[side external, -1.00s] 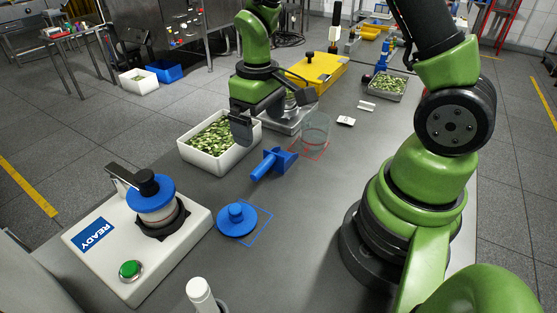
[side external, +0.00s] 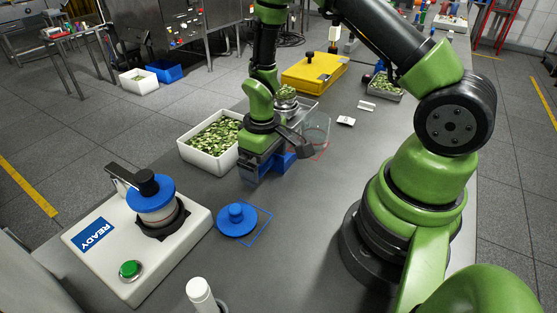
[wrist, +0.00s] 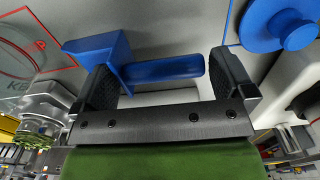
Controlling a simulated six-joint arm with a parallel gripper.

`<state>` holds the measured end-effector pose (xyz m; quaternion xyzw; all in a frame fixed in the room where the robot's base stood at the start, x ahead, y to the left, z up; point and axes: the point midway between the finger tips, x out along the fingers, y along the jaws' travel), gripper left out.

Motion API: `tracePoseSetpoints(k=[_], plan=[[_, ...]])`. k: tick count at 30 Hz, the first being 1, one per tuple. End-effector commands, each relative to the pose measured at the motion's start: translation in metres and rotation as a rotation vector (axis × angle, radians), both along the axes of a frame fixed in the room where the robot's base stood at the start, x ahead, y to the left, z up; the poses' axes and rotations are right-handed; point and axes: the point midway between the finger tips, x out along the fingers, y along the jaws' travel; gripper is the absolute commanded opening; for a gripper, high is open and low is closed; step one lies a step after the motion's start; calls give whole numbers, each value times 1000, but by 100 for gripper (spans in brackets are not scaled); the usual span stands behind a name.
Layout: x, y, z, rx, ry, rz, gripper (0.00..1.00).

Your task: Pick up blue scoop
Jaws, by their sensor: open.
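The blue scoop (side external: 286,160) lies on the grey table in the side view, mostly hidden behind my gripper (side external: 262,170). In the wrist view the scoop's handle (wrist: 165,71) runs lengthwise across the gap between my jaws (wrist: 165,80). Its box-shaped head (wrist: 97,50) is by the left finger, and the handle's free end is close to the right finger. My gripper is open and low over the scoop. Whether a finger touches it I cannot tell.
A white bin of green pieces (side external: 214,157) stands just left of my gripper. A clear beaker (side external: 316,129) is close on the right, in a red outline. A blue lid with a knob (side external: 237,219) and a READY machine (side external: 126,256) are nearer the camera.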

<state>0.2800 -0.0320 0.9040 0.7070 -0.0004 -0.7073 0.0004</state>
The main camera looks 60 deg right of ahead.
Motion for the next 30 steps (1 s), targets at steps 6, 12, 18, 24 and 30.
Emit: tracePoseSetpoints(k=[6,12,18,24,30], plan=[[0,0,0,0,0,0,68],[0,0,1,0,-1,0,51],[1,0,5,0,-3,0,51],[1,0,27,0,-7,-2,51],[2,0,67,0,-8,0,51]])
